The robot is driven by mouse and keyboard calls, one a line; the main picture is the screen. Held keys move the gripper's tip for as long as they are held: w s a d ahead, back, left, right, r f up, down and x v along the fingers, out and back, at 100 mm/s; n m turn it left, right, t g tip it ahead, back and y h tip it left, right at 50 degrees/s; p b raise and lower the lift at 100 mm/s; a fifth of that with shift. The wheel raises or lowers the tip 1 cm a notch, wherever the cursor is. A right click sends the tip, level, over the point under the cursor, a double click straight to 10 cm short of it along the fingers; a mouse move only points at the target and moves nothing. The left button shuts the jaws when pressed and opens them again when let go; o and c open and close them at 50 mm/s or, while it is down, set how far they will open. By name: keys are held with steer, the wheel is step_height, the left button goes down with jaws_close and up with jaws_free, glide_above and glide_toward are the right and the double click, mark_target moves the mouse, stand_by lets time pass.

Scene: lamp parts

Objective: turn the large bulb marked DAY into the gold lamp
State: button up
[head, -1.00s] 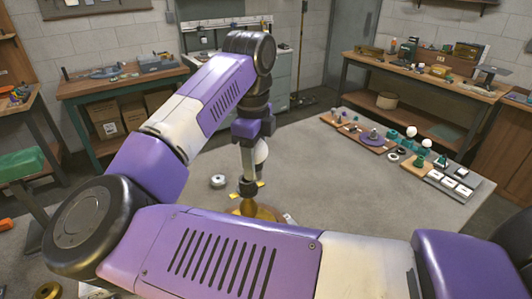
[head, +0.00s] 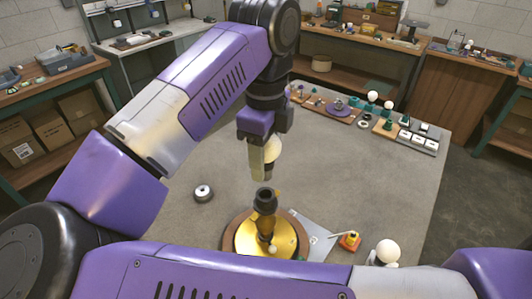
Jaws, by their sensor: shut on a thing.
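My gripper (head: 262,177) points down above the gold lamp and is shut on a large white bulb (head: 274,150). The bulb is partly hidden behind the gripper's fingers, and no DAY marking is readable. The gold lamp (head: 278,241) stands on a round brown base, with a dark socket (head: 266,200) on its upright stem. The fingertips are just above the socket in the picture. I cannot tell whether the bulb's lower end touches the socket.
A second white bulb (head: 388,250) stands at the front right, near a small yellow-orange item (head: 349,240). A metal round piece (head: 203,193) lies left of the lamp. Small parts and trays (head: 418,137) line the table's back right. The grey table (head: 350,180) is clear between.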

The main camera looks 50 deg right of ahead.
steer(key=shift+f+b, duration=1)
steer(key=shift+f, duration=1.35)
steer(key=shift+f+b, duration=1.2)
steer(key=shift+b, duration=0.15)
steer(key=shift+f+b, duration=0.65)
steer(key=shift+b, duration=0.4)
stand_by(0.4)
steer(key=o, duration=0.5)
steer(key=c, duration=0.5)
